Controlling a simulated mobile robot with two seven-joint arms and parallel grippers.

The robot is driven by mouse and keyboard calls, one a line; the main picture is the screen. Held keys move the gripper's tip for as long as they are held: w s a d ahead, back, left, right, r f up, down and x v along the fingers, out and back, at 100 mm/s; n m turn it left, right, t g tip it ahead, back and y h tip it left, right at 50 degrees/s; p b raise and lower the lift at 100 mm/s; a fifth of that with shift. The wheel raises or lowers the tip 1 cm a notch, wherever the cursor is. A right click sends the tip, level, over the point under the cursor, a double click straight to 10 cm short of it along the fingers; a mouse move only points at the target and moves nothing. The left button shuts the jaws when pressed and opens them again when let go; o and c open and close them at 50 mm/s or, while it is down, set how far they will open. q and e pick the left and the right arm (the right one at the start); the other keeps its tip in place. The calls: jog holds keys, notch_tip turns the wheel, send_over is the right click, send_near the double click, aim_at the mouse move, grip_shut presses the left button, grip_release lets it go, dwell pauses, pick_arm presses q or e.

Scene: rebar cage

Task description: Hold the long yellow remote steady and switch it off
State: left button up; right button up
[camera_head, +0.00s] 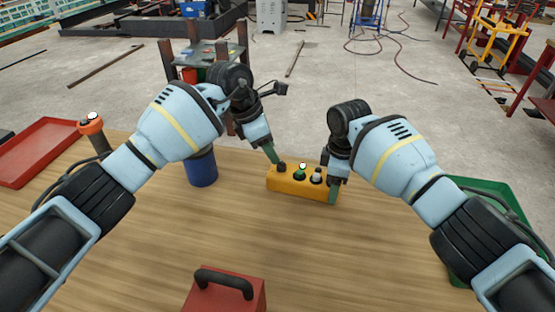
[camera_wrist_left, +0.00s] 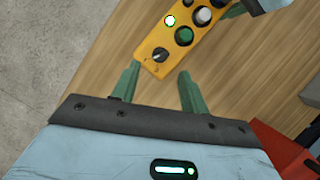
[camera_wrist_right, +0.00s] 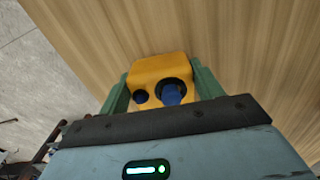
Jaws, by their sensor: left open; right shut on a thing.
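The long yellow remote (camera_head: 300,189) lies on the wooden table between my grippers. Its top carries a lit white lamp (camera_wrist_left: 170,20), a green button (camera_wrist_left: 184,36), a white button (camera_wrist_left: 203,16) and a black knob (camera_wrist_left: 160,55) near its left end. My right gripper (camera_head: 337,188) is shut on the right end; in the right wrist view, its green fingers flank the yellow remote (camera_wrist_right: 158,70), whose end face shows a blue fitting (camera_wrist_right: 171,92). My left gripper (camera_head: 275,158) is open, its fingertips near the black knob; in the left wrist view, the knob is just beyond the gap between them.
A dark blue cup (camera_head: 202,169) stands left of the remote. A red tray (camera_head: 40,150) and an orange-topped post (camera_head: 91,126) are at the far left. A red box with a black handle (camera_head: 228,293) is in front. A green tray (camera_head: 497,188) is at the right.

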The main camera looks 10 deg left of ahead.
aim_at(281, 163)
pick_arm(q)
jog(key=shift+x, duration=2.65)
jog(key=shift+c, duration=0.2)
jog(key=c, duration=0.9)
jog(key=shift+n, duration=0.3)
jog(key=n+t, duration=0.1)
jog(key=n, duration=0.1)
jog(key=n+t+y, duration=0.1)
jog(key=n, duration=0.2)
jog(key=shift+s+d+r, duration=0.1)
jog(key=shift+s+d, duration=0.05)
jog(key=shift+s, duration=0.05)
jog(key=n, duration=0.2)
jog(key=n+y, duration=0.1)
jog(key=n, duration=0.1)
jog(key=n+t+y, duration=0.1)
jog(key=n, duration=0.1)
jog(key=shift+s+d, duration=0.1)
jog(key=shift+d, duration=0.2)
jog(key=shift+y, duration=0.3)
